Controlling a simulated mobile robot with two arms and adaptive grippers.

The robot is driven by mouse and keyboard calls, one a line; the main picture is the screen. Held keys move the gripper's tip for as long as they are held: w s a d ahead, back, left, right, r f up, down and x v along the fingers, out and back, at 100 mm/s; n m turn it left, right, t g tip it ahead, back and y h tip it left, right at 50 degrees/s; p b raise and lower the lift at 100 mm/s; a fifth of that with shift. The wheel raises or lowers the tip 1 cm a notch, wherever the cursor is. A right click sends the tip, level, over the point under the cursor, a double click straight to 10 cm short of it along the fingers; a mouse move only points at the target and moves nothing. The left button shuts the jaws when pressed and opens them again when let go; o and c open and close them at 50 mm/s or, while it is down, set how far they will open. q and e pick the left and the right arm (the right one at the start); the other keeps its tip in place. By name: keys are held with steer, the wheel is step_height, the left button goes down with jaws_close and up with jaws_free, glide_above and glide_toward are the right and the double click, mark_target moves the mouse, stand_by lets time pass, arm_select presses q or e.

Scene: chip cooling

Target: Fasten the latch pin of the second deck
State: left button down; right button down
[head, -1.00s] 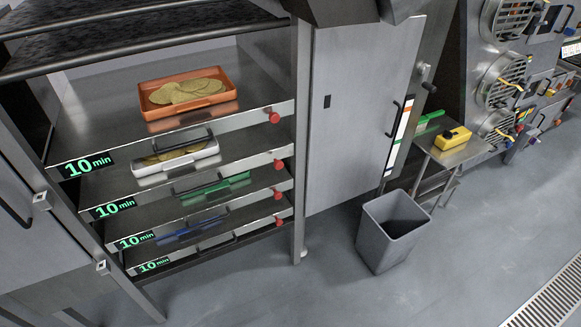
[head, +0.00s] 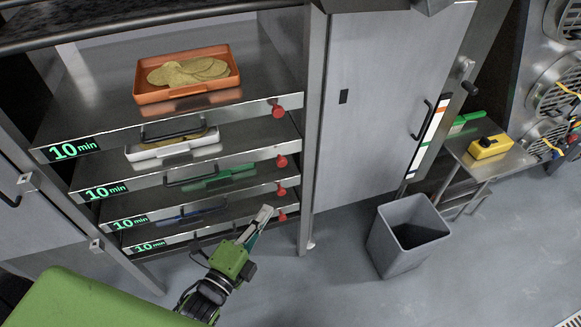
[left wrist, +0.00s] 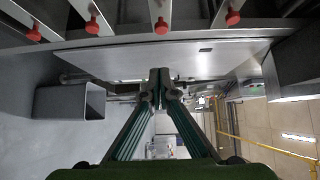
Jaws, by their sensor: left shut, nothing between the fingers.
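Several stacked decks have red latch pins at their right front corners. The top deck's pin (head: 278,111) is highest, and the second deck from the top has its pin (head: 282,162) below it. Two lower pins (head: 281,191) (head: 283,217) follow. My left gripper (head: 265,212) is shut and empty, in front of the lower decks, close beside the lowest pin in the picture; I cannot tell the depth gap. In the left wrist view its fingertips (left wrist: 160,76) are together, below a row of red pins (left wrist: 161,26), apart from them. My right gripper is out of view.
An orange tray of chips (head: 155,91) sits on the top deck, a white tray (head: 175,152) on the second, a green tray (head: 225,177) below. A grey bin (head: 395,240) stands right on open floor. A metal cabinet door (head: 375,95) adjoins the decks.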

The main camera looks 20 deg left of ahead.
arm_select(q)
steer(key=p, duration=0.1)
glide_toward(278, 164)
steer(key=w+d, duration=0.3)
steer(key=d, duration=0.2)
steer(key=w, duration=0.1)
steer(key=w+a, duration=0.2)
steer(key=w, duration=0.1)
steer(key=shift+f+p, duration=0.3)
steer(key=shift+w+a+r, duration=0.1)
steer(key=shift+w+a, duration=0.5)
steer(key=shift+w, duration=0.35)
